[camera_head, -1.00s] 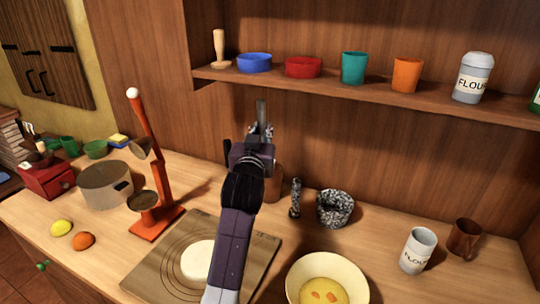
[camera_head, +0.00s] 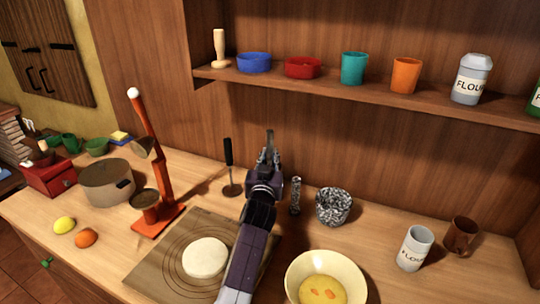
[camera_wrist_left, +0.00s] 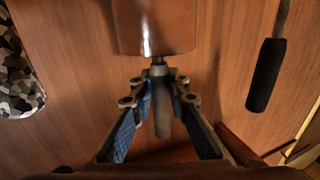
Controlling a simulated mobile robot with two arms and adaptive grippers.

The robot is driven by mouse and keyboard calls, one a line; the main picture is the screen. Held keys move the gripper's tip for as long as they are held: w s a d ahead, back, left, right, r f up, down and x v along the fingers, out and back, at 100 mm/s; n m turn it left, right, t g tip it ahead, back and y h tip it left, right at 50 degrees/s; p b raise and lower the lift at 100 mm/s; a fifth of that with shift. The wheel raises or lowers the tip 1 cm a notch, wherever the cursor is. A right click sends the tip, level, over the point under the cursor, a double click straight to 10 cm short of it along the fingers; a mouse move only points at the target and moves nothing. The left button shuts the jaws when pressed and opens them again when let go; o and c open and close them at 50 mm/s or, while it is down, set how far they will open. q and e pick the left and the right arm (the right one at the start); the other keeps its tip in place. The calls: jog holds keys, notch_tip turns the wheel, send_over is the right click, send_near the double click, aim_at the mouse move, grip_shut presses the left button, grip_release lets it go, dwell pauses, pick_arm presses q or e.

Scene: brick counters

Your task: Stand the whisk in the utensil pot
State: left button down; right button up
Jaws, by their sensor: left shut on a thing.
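My left gripper (camera_head: 268,162) is shut on the grey handle of the whisk (camera_wrist_left: 163,115) near the back of the counter. In the left wrist view the gripper (camera_wrist_left: 160,95) has one finger on each side of the handle. A thin neck runs from the handle to the rim of the brown utensil pot (camera_wrist_left: 155,28). The wire head does not show; it seems hidden behind the pot's wall, inside it. In the head view my arm and gripper cover most of the pot. My right gripper is not in view.
A black-handled utensil (camera_head: 228,160) stands left of the gripper. A speckled pestle (camera_head: 295,197) and mortar (camera_head: 334,206) stand close on the right. A red-orange stand (camera_head: 158,180), a board with dough (camera_head: 205,257) and a cream bowl (camera_head: 326,280) are nearer. A shelf (camera_head: 380,92) hangs above.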

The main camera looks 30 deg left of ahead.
pick_arm(q)
jog(key=shift+w, duration=0.15)
jog(key=shift+f, duration=0.2)
jog(key=c, duration=1.9)
grip_release()
jog(key=shift+r, duration=0.1)
